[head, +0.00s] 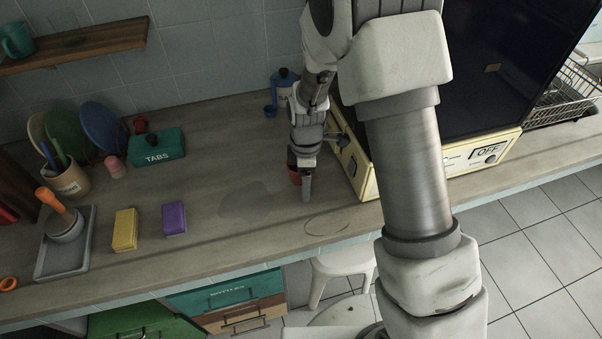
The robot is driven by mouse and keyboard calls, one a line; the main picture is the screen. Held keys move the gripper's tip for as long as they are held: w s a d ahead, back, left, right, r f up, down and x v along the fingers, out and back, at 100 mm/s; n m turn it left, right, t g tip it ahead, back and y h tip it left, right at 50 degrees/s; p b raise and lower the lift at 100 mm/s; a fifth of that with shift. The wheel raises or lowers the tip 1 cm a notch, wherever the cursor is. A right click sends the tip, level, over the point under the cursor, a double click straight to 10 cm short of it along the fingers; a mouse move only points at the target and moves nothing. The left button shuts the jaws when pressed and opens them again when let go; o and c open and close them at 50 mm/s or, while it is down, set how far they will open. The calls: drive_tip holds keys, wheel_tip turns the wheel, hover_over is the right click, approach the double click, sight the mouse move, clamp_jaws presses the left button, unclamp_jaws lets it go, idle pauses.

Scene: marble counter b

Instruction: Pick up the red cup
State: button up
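A small red object (294,178), likely the red cup, shows only in part at my gripper, in front of the cream oven's left side. My gripper (300,187) points down low over the counter, with one grey finger in view just right of the red object. The other finger is hidden, so I cannot tell whether the fingers are closed on the red object or only around it. I also cannot tell whether the red object touches the counter.
The cream oven (358,168) stands close on the right. A teal TABS box (158,148), a purple sponge (174,218), a yellow sponge (125,230) and a grey tray (55,262) are left. The middle counter is clear.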

drive_tip(key=shift+f, duration=0.45)
clamp_jaws()
